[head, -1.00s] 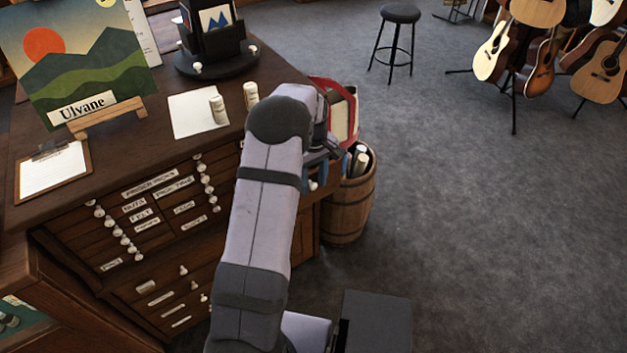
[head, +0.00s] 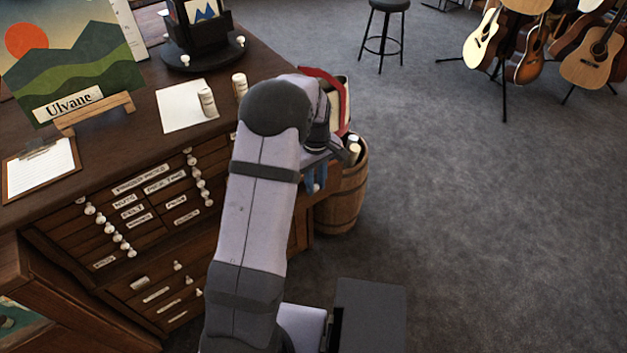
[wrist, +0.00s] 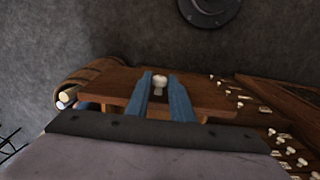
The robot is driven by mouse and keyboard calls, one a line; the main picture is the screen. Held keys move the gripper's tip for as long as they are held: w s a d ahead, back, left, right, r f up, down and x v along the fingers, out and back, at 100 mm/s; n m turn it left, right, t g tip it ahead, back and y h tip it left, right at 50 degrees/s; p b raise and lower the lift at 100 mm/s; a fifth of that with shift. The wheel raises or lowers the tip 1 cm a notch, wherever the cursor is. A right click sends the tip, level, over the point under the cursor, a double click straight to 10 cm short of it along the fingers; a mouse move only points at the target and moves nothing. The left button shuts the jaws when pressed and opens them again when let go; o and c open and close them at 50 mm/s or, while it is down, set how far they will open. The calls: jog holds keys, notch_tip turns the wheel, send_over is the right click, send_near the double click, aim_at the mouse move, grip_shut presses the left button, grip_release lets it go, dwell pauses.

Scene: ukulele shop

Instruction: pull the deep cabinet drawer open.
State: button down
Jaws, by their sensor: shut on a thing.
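The wooden cabinet (head: 130,235) stands at left in the head view, with rows of labelled drawers and white knobs. My gripper (head: 316,185) is at its right end, partly behind my own arm. In the wrist view my gripper (wrist: 160,80) has its blue fingers shut on a white drawer knob (wrist: 159,83). The wooden drawer front (wrist: 205,95) spans the middle of that view behind the fingers. My arm hides most of this drawer in the head view, so I cannot tell how far out it stands.
A barrel (head: 343,205) holding rolls stands just right of my gripper. The cabinet top carries a painting (head: 70,60), a clipboard (head: 40,168), a paper sheet (head: 183,112) and small containers. A stool (head: 388,6) and guitars (head: 525,50) are farther off. Grey floor at right is clear.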

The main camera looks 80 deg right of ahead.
jog(key=c, duration=1.6)
grip_release()
jog(key=shift+r, duration=0.1)
jog(key=shift+r+b, duration=1.1)
jog(key=shift+r, duration=2.55)
